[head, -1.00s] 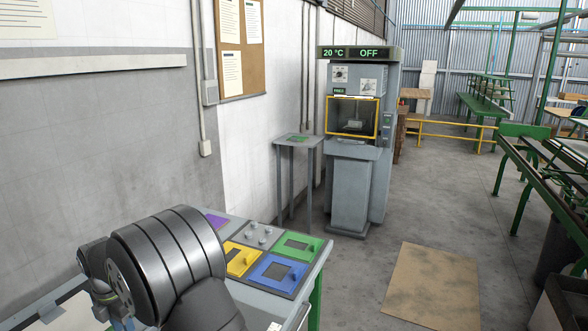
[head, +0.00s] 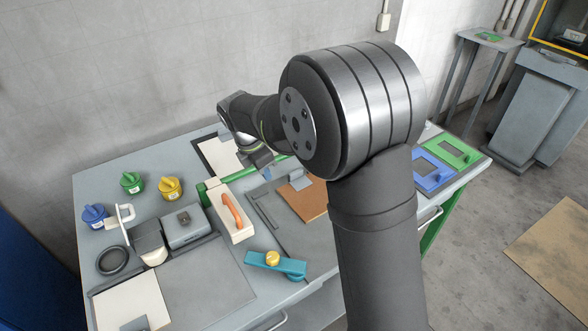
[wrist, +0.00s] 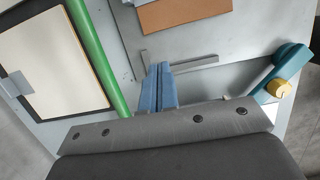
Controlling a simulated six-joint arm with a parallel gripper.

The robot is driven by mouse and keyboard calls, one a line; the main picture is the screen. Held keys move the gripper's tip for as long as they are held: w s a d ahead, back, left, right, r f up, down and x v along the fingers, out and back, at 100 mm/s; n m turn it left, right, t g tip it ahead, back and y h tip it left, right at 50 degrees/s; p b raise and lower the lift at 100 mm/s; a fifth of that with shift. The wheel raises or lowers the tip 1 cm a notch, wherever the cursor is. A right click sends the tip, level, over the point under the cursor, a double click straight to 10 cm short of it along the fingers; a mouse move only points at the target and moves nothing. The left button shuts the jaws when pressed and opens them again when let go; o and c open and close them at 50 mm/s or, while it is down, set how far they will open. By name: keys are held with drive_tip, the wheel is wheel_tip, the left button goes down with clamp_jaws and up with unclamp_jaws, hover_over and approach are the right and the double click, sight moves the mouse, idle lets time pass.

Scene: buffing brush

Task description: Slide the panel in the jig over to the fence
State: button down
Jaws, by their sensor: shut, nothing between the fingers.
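The brown panel (head: 312,205) lies flat on the grey jig plate, with a small grey block (head: 298,180) at its far edge. In the wrist view the panel (wrist: 185,12) shows at the top, cut off by the frame. The fence (wrist: 195,64) is a low grey L-shaped rail; in the head view the fence (head: 263,208) lies left of the panel, with a strip of bare plate between them. My gripper (head: 262,160) is shut and empty, beyond the fence and panel. In the wrist view its blue fingers (wrist: 158,85) are together, near the fence's corner.
A green bar (wrist: 95,55) runs beside a framed pale board (wrist: 48,68). A teal clamp with a yellow knob (head: 275,264) lies at the near edge. A white box with an orange handle (head: 231,214) stands left of the jig. Several colored pots stand farther left.

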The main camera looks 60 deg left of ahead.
sight(283, 193)
drive_tip(key=x, duration=0.9)
drive_tip(key=shift+f, duration=0.25)
drive_tip(key=shift+w, duration=0.1)
drive_tip(key=shift+w, duration=1.05)
drive_tip(key=shift+r, duration=0.1)
